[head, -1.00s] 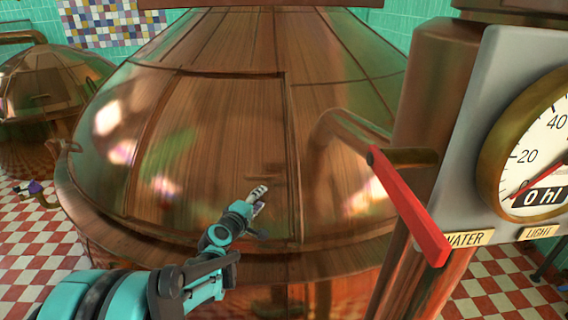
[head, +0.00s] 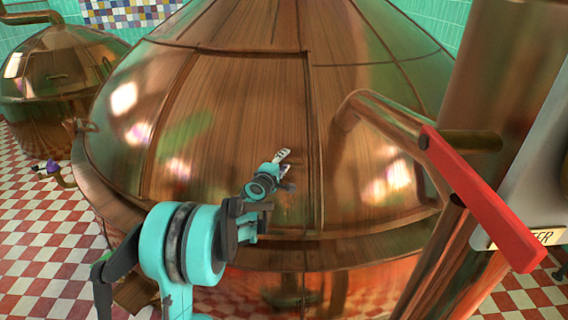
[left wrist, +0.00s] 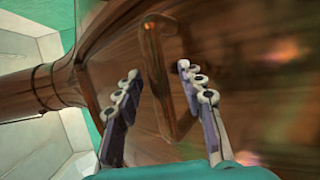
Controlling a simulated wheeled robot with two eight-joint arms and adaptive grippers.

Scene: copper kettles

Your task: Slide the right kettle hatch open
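The large copper kettle (head: 190,100) fills the middle of the head view. Its hatch (head: 250,110) is a framed panel on the dome, with its right edge beside a vertical seam. My left gripper (head: 284,158) is at the lower right part of this hatch. In the left wrist view, a copper handle bar (left wrist: 160,65) stands out from the hatch surface. The left gripper's fingers (left wrist: 157,72) are apart, with the bar showing between them. I cannot tell whether they touch it. My right gripper is not in view.
A red lever (head: 480,200) on a pipe and a grey gauge panel (head: 525,170) stand at the right. A curved copper pipe (head: 385,108) is right of the hatch. A smaller kettle (head: 55,75) is at the left.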

